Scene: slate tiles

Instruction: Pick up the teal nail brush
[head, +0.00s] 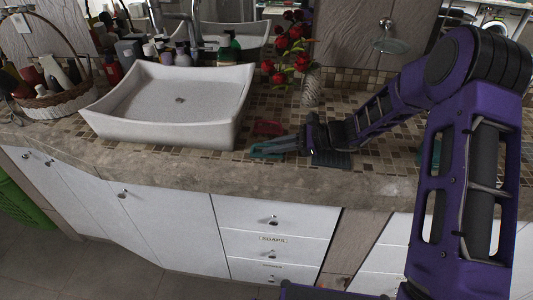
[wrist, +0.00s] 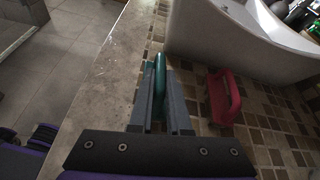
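The teal nail brush (wrist: 160,72) lies between the two fingers of my gripper (wrist: 161,82) in the wrist view. The fingers press close on both sides with no clear gap, so my gripper looks shut on it. In the head view, the teal nail brush (head: 266,151) is at the counter's front edge, right of the sink, with my gripper (head: 278,146) reaching it from the right. The fingers hide part of it. It is at or very near the counter top; I cannot tell whether it touches.
A red brush-like item (wrist: 224,96) lies just beside my gripper, also seen behind it in the head view (head: 269,128). The white sink (head: 170,135) stands left. A vase (head: 312,88) with red flowers stands behind. A teal item (head: 431,152) shows partly behind my arm.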

